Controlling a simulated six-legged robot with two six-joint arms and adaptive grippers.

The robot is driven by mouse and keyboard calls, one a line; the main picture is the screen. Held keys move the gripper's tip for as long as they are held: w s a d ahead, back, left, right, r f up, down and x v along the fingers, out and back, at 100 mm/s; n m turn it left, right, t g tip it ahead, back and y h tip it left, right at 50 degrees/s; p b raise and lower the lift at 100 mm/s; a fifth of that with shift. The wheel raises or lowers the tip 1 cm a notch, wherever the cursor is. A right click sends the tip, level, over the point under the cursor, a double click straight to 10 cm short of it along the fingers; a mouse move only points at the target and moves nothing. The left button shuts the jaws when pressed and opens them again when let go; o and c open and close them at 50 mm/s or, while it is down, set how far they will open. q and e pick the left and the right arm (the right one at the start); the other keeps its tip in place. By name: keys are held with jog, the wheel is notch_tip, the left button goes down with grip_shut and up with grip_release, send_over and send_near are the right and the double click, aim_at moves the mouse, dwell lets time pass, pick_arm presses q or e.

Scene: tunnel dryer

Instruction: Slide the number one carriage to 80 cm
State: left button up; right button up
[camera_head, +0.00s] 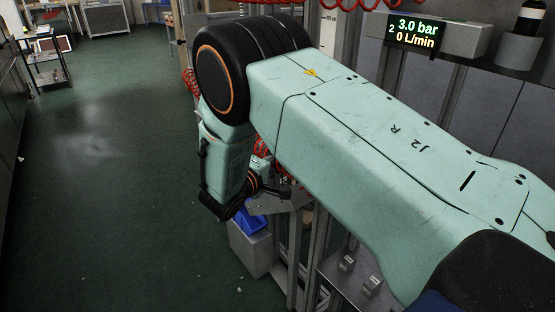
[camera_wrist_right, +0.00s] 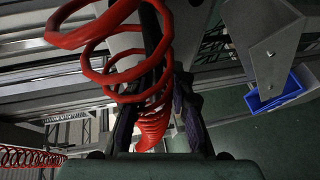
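In the right wrist view, the dark fingers of my right gripper (camera_wrist_right: 163,105) point up among metal rails (camera_wrist_right: 60,92). My left gripper is in neither view.
A bent grey metal plate (camera_head: 277,201) sits by a blue bin (camera_head: 252,220); both also show in the right wrist view. A display (camera_head: 415,32) reads 2, 3.0 bar, 0 L/min. Green floor (camera_head: 100,190) is open at left.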

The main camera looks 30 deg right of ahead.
jog(key=o, duration=0.3)
jog(key=shift+w+d+f, duration=0.1)
notch_tip(320, 180, up, 10)
jog(key=shift+r, duration=0.25)
dwell(0.4)
